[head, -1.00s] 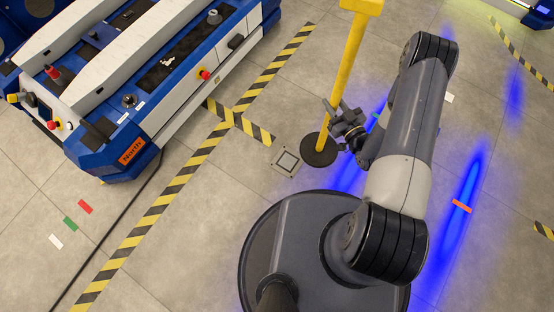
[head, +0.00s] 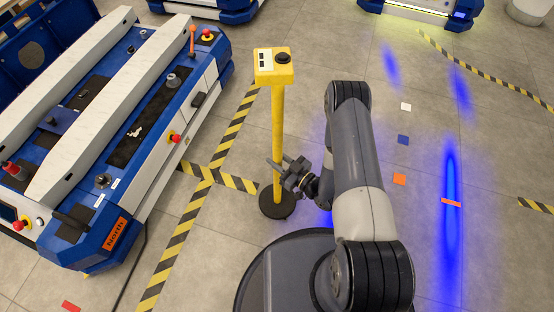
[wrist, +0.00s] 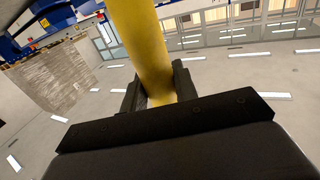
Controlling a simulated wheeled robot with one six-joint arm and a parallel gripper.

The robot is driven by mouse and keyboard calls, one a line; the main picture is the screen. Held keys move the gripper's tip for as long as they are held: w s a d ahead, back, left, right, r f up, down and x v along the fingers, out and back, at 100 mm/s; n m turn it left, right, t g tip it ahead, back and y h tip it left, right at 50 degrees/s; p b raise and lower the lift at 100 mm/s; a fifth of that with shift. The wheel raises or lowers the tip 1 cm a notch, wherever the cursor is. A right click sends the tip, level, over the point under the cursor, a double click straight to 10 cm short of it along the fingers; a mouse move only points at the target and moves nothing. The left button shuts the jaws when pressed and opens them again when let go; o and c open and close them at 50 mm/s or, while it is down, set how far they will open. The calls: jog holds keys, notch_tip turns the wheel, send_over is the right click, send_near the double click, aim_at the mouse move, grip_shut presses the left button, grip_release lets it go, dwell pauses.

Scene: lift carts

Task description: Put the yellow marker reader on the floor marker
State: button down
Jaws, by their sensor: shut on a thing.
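The yellow marker reader (head: 278,130) is an upright yellow post with a boxy head and a round black base (head: 277,206). It stands left of my arm in the head view, beside the striped floor tape. My gripper (head: 281,172) is shut on the lower part of the post. In the wrist view the post (wrist: 143,45) passes between the dark fingers of my gripper (wrist: 158,92). The floor marker does not show now; the base covers the area where it lay. I cannot tell whether the base touches the floor.
A blue and white lift cart (head: 105,130) fills the left side. Black and yellow tape (head: 215,176) runs between it and the reader. More carts (head: 420,10) stand at the back. The floor at right is open, with small coloured patches (head: 399,179).

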jog(key=shift+w+f+b, duration=0.1)
jog(key=shift+f+b, duration=0.45)
jog(key=shift+f, duration=1.65)
jog(key=c, duration=1.1)
grip_release()
jog(key=shift+r, duration=0.1)
jog(key=p+v, duration=0.1)
jog(key=v, duration=1.1)
